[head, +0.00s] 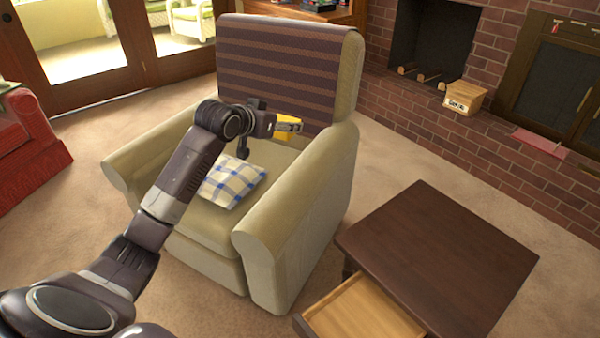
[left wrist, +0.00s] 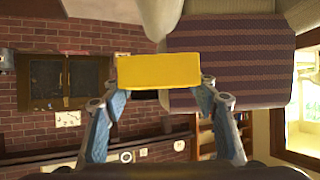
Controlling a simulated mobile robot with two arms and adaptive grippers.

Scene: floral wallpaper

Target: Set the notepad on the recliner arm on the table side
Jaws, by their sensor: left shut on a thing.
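The yellow notepad (head: 288,124) is held by my left gripper (head: 284,126) above the recliner seat, in front of the striped throw on the backrest. In the left wrist view the notepad (left wrist: 159,72) spans between the two fingertips (left wrist: 159,84). The recliner (head: 215,232) is pale green. Its arm on the table side (head: 305,190) is to the right of my gripper in the head view and looks bare. The dark wooden table (head: 440,250) stands to the right of the recliner. My right gripper is not in view.
A checked cushion (head: 232,186) lies on the recliner seat below my left arm. The table's drawer (head: 360,310) is pulled open toward the front. A red armchair (head: 30,150) is at far left. A brick fireplace (head: 440,125) is behind.

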